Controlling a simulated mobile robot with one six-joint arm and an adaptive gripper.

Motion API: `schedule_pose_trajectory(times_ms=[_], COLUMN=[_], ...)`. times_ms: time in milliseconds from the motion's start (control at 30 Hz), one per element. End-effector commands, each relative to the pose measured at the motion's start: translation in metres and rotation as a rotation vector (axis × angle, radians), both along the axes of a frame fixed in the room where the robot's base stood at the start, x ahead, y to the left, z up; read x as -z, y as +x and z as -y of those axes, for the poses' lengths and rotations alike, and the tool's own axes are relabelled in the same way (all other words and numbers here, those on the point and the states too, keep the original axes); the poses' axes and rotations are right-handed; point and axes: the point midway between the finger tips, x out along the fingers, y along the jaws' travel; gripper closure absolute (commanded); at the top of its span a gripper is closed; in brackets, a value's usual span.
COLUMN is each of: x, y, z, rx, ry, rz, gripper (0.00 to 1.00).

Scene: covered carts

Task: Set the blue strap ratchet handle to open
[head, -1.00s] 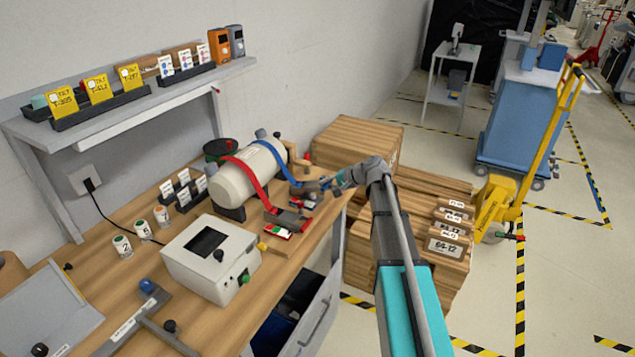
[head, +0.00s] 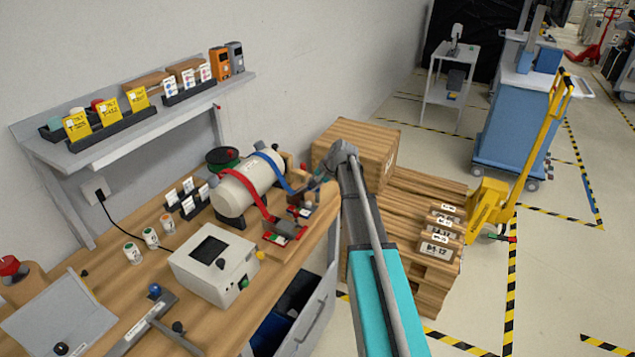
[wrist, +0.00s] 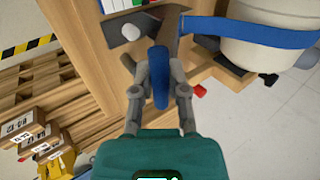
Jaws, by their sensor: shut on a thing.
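The blue strap (head: 270,158) runs over a cream tank (head: 236,190) on the bench; it also shows in the wrist view (wrist: 235,31). Its ratchet sits at the bench's right edge, partly hidden by my arm in the head view. In the wrist view, my gripper (wrist: 160,82) is shut on the blue handle grip (wrist: 160,70), with one finger on each side. In the head view my gripper (head: 322,176) is small at the ratchet. The handle's exact angle is hard to tell.
A red strap (head: 250,195) with its own ratchet (head: 285,231) crosses the tank beside the blue one. A white box device (head: 213,262) stands nearer on the bench. Stacked wooden crates (head: 365,150) stand close to my arm on the right.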

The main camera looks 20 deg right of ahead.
Motion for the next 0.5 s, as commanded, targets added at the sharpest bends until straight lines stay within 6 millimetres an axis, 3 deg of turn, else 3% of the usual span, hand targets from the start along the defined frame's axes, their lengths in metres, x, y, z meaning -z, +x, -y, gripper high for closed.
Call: schedule_pose_trajectory(times_ms=[500], x=[-0.03], y=[0.027], z=[-0.016], rx=[0.004], ry=[-0.223], rz=[-0.264], gripper=[1.0])
